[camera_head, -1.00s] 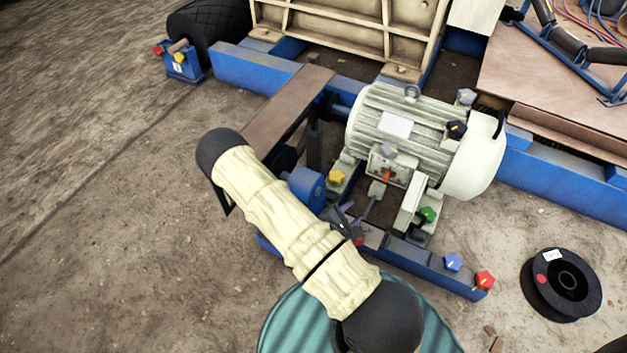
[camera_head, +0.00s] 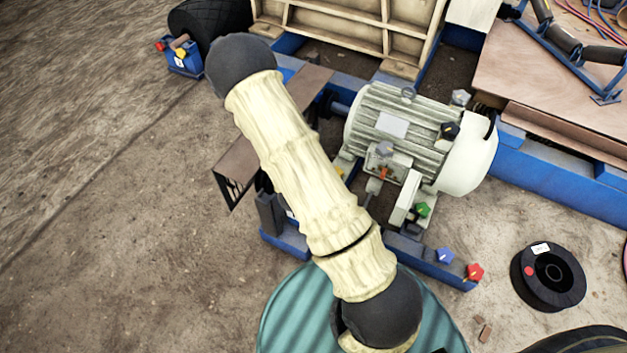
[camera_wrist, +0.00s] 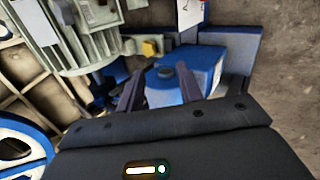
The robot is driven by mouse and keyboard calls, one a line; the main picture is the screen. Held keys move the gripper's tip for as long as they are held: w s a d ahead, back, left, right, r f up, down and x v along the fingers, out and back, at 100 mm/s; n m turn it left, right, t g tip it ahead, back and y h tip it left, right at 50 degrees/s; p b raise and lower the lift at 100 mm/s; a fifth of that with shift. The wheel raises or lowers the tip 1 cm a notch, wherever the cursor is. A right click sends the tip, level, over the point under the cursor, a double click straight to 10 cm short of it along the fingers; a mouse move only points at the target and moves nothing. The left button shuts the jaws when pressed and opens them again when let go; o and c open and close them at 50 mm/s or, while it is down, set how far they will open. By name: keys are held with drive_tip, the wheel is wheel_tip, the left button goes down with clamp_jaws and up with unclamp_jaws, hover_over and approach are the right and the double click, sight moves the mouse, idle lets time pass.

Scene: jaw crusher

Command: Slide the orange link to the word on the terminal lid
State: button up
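The orange link (camera_head: 383,174) is a small orange piece at the front of the motor's pale terminal box (camera_head: 377,159). A pale flat panel (camera_head: 407,197), perhaps the terminal lid, stands just right of and below it; no word is readable. In the head view my gripper is hidden behind my cream-sleeved arm. In the wrist view my gripper (camera_wrist: 160,88) has its two dark fingers apart with nothing held between them. A blue block with a dark knob (camera_wrist: 178,75) lies beyond and between the fingers. I cannot make out the orange link in the wrist view.
The ribbed motor (camera_head: 400,125) sits on a blue frame (camera_head: 560,180). Coloured knobs, including a green one (camera_head: 423,209) and a red one (camera_head: 475,271), stand nearby. A black reel (camera_head: 548,277) lies at right. A teal ribbed drum (camera_head: 300,315) is below my arm.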

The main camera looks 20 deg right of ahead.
drive_tip(key=r, duration=0.1)
drive_tip(key=a+r+m+y+p, duration=0.1)
drive_tip(key=r, duration=0.1)
drive_tip(key=a+r+m, duration=0.1)
drive_tip(key=shift+w+a+r+y, duration=0.2)
drive_tip(key=shift+w+y, duration=0.1)
drive_tip(key=d+f+n+t+h, duration=0.2)
drive_tip(key=d+f+n+h, duration=0.3)
drive_tip(key=d+f+n, duration=0.4)
drive_tip(key=s+d+f+n+t+h, duration=0.3)
drive_tip(key=s+f+n+t+h, duration=0.1)
drive_tip(key=n, duration=0.6)
drive_tip(key=s+f+t, duration=0.1)
drive_tip(key=s+f, duration=0.1)
drive_tip(key=s, duration=0.1)
drive_tip(key=shift+s+d+f, duration=0.15)
drive_tip(key=shift+d+f, duration=0.2)
drive_tip(key=shift+h, duration=0.3)
